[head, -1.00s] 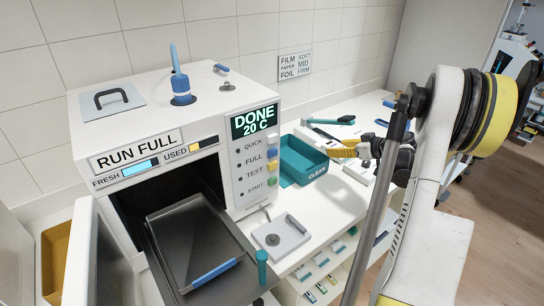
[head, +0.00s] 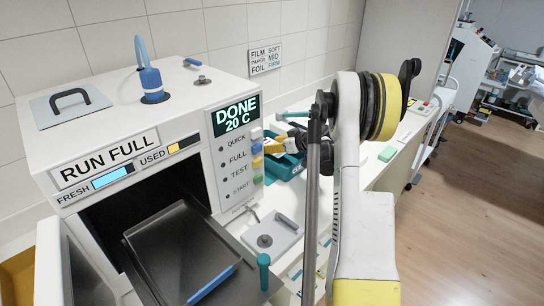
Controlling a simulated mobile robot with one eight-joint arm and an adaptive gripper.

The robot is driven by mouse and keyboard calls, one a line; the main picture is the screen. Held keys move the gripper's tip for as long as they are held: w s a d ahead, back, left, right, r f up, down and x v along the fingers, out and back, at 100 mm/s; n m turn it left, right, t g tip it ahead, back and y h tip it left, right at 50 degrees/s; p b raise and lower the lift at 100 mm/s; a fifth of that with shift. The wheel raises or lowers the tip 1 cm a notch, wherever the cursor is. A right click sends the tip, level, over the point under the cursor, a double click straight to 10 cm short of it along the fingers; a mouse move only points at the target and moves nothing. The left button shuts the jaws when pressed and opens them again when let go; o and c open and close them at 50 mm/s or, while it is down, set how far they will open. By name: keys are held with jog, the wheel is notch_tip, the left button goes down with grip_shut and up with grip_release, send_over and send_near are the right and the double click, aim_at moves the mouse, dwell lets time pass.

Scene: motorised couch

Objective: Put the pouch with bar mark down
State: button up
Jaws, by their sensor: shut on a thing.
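My gripper (head: 262,152), with yellow fingers, is in the head view, low over the left end of the teal bin (head: 276,172) on the counter, right of the machine. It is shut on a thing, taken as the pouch. The pouch itself is too small or hidden to make out, and no bar mark shows. My arm covers the right part of the bin and most of its label. I cannot tell whether the gripper touches the bin.
The white machine (head: 140,110) shows DONE 20 C and stands open, with a dark tray (head: 185,255) drawn forward. A grey plate (head: 272,238) lies in front of the bin. A green block (head: 388,153) lies on the counter at right.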

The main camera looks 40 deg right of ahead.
aim_at(273, 158)
jog(key=shift+f+b, duration=0.75)
jog(key=shift+f, duration=1.2)
jog(key=shift+f, duration=0.1)
jog(key=o, duration=1.1)
jog(key=shift+s+r, duration=0.25)
jog(key=shift+r, duration=0.1)
jog(key=p+v, duration=0.3)
jog(key=v, duration=0.8)
jog(key=shift+s+d, duration=0.1)
jog(key=shift+s, duration=0.1)
